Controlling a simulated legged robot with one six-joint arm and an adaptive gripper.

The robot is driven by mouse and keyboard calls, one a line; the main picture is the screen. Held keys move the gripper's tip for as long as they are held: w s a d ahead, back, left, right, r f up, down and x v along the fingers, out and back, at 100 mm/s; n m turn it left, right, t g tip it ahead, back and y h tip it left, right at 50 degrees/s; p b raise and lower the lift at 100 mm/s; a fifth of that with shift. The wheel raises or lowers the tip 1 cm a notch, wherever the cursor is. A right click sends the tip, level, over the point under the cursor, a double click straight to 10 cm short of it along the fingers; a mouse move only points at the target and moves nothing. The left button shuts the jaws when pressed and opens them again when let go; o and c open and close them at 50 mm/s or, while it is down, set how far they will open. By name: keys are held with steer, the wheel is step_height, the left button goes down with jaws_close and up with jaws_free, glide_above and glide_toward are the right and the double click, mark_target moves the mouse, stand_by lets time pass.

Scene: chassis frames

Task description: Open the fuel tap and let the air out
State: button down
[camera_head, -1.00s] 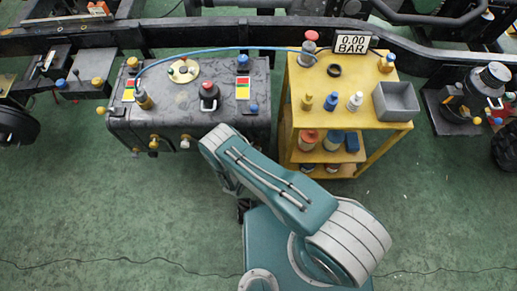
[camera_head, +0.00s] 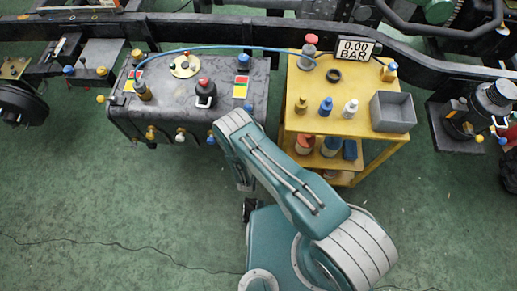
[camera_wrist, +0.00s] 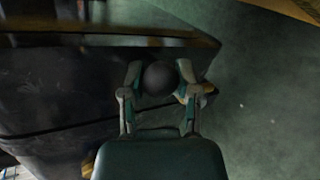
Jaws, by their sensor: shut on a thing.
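The dark fuel tank (camera_head: 170,112) lies at the upper left in the head view. Along its front side are small taps with a yellow knob (camera_head: 150,132), a white knob (camera_head: 180,137) and a blue knob (camera_head: 210,138). In the wrist view, my gripper (camera_wrist: 159,78) has its two fingers on either side of a dark round knob (camera_wrist: 160,79) and is shut on it. The knob is close to the dark tank wall (camera_wrist: 60,95). A yellowish part shows just behind the right finger. My arm hides the gripper in the head view.
A yellow cart (camera_head: 301,90) stands right of the tank, with small bottles, a grey bin (camera_head: 393,111) and a display (camera_head: 355,49) reading 0.00 BAR. A blue hose (camera_head: 215,49) arches from tank to cart. Green floor (camera_head: 90,210) is open in front.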

steer(key=shift+s+d+f, duration=0.15)
steer(key=shift+d+f, duration=0.05)
stand_by(0.4)
steer(key=shift+c, duration=1.7)
jaws_free()
steer(key=shift+r, duration=0.1)
steer(key=v, duration=1.1)
steer(key=shift+s+r, duration=0.15)
steer(key=shift+s, duration=0.2)
steer(key=shift+a, duration=0.1)
